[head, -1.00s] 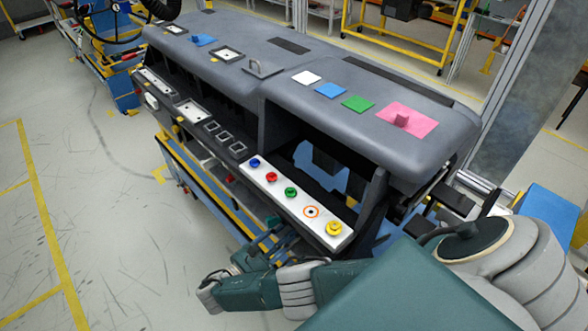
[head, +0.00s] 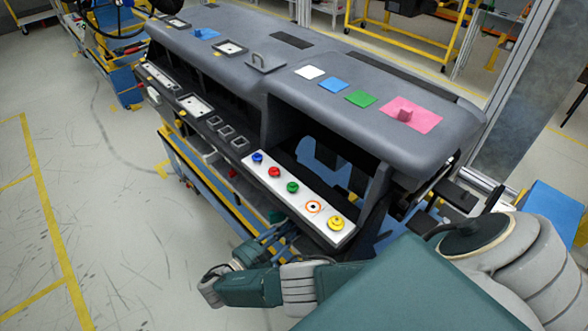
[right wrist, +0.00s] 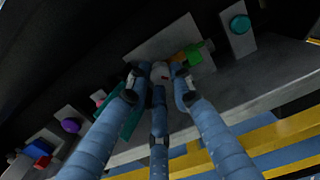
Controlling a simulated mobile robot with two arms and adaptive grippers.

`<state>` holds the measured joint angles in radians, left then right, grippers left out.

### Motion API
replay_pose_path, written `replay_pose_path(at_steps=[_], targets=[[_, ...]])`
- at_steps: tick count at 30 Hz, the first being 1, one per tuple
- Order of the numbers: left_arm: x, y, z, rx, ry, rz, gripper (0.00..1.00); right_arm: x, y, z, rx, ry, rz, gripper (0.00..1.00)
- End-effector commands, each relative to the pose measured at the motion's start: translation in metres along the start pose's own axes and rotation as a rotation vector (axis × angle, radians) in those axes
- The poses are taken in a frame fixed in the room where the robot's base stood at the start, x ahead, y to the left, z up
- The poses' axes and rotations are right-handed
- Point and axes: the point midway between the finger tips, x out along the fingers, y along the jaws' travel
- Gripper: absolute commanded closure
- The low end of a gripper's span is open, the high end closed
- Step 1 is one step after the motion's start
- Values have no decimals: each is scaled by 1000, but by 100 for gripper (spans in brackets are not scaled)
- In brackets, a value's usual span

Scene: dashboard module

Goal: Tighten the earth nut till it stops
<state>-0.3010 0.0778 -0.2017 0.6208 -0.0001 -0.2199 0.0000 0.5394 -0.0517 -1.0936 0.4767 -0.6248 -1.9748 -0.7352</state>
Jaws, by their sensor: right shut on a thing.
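In the right wrist view my right gripper (right wrist: 158,78) has its blue fingers closed around a small pale grey piece (right wrist: 161,70), which looks like the earth nut. This piece sits in front of a grey plate (right wrist: 155,45) on the dark face of the module. A yellow and green part (right wrist: 192,53) lies just to its right, touching or very near a fingertip. The fingers hide much of the nut, and its thread cannot be seen. In the head view my right gripper (head: 272,236) is small and partly hidden under the white button panel (head: 262,174). My left gripper is not seen.
The dashboard module (head: 300,55) has coloured pads on top and buttons on its front panel. In the right wrist view a teal knob (right wrist: 240,24) and a purple knob (right wrist: 70,125) are on nearby plates. The floor (head: 110,250) to the left is clear.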

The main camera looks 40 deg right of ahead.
Motion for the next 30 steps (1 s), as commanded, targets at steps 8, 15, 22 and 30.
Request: replay_pose_path(at_steps=[8, 15, 22, 30], targets=[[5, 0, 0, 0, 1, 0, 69, 2, -1, -1, 263, -8, -4, 100], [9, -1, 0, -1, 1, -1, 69, 2, 0, -1, 492, -14, -6, 100], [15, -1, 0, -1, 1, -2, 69, 3, 0, -2, 711, -20, -6, 100], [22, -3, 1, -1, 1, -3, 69, 3, 0, -1, 967, -27, -7, 100]])
